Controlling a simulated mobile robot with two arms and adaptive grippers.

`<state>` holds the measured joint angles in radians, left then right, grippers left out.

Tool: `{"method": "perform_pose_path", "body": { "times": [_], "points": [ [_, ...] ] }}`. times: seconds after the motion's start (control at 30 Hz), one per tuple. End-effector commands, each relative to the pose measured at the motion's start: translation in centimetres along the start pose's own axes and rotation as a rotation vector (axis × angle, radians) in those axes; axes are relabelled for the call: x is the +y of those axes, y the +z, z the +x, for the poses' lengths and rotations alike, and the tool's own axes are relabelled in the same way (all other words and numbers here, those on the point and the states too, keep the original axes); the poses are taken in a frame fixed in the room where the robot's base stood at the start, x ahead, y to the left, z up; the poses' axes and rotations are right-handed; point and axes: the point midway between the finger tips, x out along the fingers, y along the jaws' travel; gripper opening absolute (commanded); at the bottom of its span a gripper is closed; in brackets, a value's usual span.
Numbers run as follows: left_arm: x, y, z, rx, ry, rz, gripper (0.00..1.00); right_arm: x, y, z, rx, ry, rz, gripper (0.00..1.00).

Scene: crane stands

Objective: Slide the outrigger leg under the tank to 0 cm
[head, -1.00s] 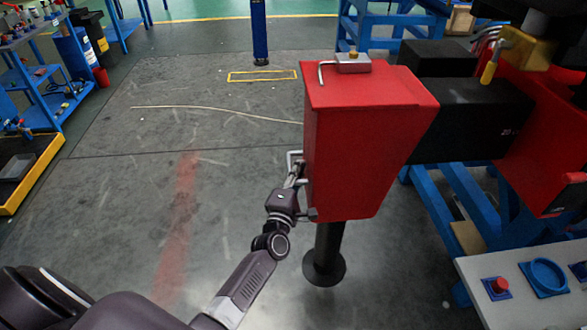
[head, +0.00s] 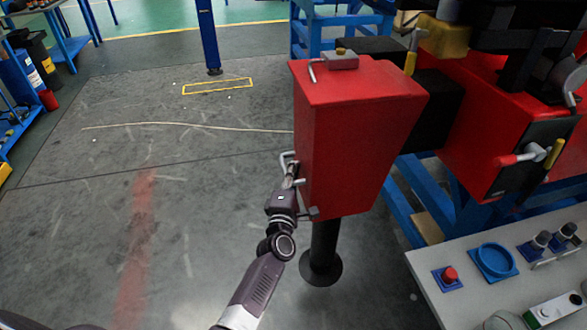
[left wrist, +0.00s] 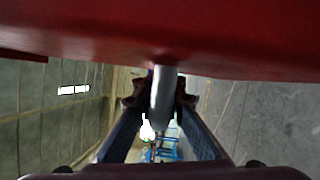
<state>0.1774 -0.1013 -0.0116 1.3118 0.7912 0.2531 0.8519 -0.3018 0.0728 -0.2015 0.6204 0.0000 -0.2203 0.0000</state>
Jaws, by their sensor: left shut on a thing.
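The red tank (head: 352,135) stands on a black outrigger leg post (head: 325,240) with a round foot on the floor. A black beam (head: 436,108) shows in a short stretch between the tank and the red crane body (head: 488,130). My left gripper (head: 291,178) is at the tank's left side, shut on a grey handle (head: 287,159) there. In the left wrist view the fingers (left wrist: 161,98) close around the grey handle rod (left wrist: 164,84), under the red tank's edge (left wrist: 160,45). My right gripper is not in view.
A grey bench (head: 455,312) with a red button (head: 450,274) and a blue ring (head: 494,260) stands at the lower right. Blue trestles (head: 405,205) are under the crane. The floor to the left of the tank is clear apart from a thin cable (head: 185,125).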

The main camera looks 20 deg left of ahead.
Motion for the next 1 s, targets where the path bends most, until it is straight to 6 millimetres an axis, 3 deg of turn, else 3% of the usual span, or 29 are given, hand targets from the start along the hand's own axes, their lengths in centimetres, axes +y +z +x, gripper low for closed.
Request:
{"method": "perform_pose_path", "body": {
  "times": [0.03, 0.1, 0.13, 0.33, 0.7, 0.87, 1.0],
  "points": [
    [-1.3, -0.3, -0.6, 0.004, -0.023, -0.002, 0.0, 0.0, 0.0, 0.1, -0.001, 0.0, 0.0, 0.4],
    [-1.3, -0.4, -0.5, 0.005, -0.022, -0.002, 0.0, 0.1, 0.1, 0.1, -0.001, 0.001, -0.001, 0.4],
    [-1.3, -0.4, -0.5, 0.005, -0.022, -0.003, 0.09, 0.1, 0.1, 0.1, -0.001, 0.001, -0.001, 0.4],
    [-1.1, -0.5, -0.4, 0.007, -0.018, -0.001, 0.3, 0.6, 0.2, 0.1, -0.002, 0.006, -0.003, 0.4],
    [-0.7, -0.4, -0.8, 0.006, -0.011, 0.0, 0.3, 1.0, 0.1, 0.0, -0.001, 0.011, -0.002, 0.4],
    [-0.7, -0.4, -2.9, 0.007, -0.012, -0.001, 0.3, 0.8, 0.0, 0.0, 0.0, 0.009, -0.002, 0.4],
    [-0.8, -0.5, -5.8, 0.007, -0.014, -0.001, 0.3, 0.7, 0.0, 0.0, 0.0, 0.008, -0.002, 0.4]
  ]
}}
